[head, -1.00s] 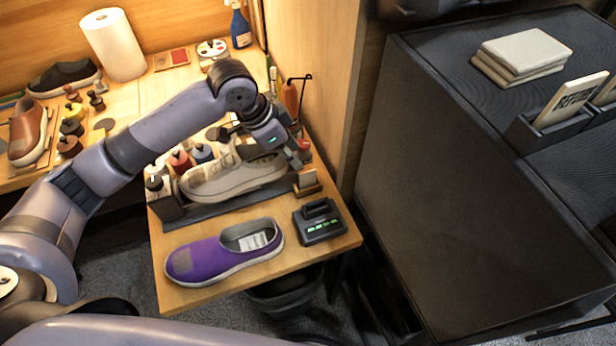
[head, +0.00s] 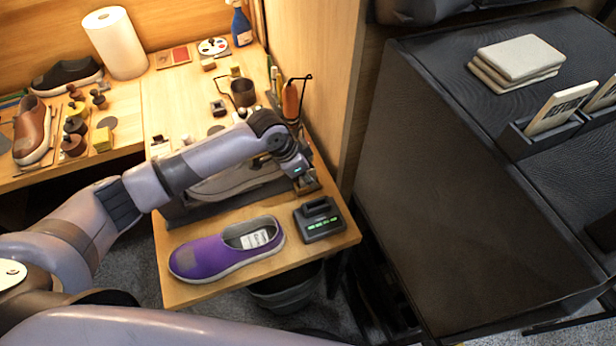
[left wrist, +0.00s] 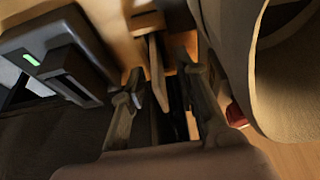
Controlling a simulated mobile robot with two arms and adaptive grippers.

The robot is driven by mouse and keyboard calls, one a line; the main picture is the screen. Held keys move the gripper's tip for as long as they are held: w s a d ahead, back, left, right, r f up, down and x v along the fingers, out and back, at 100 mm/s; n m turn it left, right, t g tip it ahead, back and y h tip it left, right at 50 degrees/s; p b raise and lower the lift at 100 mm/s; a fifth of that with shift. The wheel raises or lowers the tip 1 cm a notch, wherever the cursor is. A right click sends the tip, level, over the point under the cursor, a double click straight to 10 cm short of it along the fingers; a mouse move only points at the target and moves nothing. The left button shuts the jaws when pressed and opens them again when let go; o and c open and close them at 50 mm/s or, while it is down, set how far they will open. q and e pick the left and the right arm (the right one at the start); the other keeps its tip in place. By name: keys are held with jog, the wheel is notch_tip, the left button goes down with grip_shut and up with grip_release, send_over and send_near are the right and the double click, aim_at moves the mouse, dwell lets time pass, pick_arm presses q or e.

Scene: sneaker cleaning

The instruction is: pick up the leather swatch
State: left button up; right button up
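The leather swatch is a thin tan piece seen nearly edge-on in the left wrist view (left wrist: 158,75). It stands upright at a small wooden holder (left wrist: 147,22). My left gripper (left wrist: 165,85) is open, with one finger on each side of the swatch; I cannot tell whether either finger touches it. In the head view the left gripper (head: 304,182) is low at the right edge of the small table, over the holder, and mostly hides the swatch. My right gripper is not in view.
A black device with green digits (head: 319,219) stands close in front of the gripper. A purple shoe (head: 228,248) lies left of it. A pale sneaker (head: 238,179) is behind my arm. A wooden panel (head: 310,70) and dark cabinet (head: 450,190) bound the right side.

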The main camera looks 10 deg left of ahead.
pick_arm(q)
grip_shut()
dwell(0.3)
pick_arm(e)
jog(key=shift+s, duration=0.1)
pick_arm(q)
jog(key=shift+r, duration=0.1)
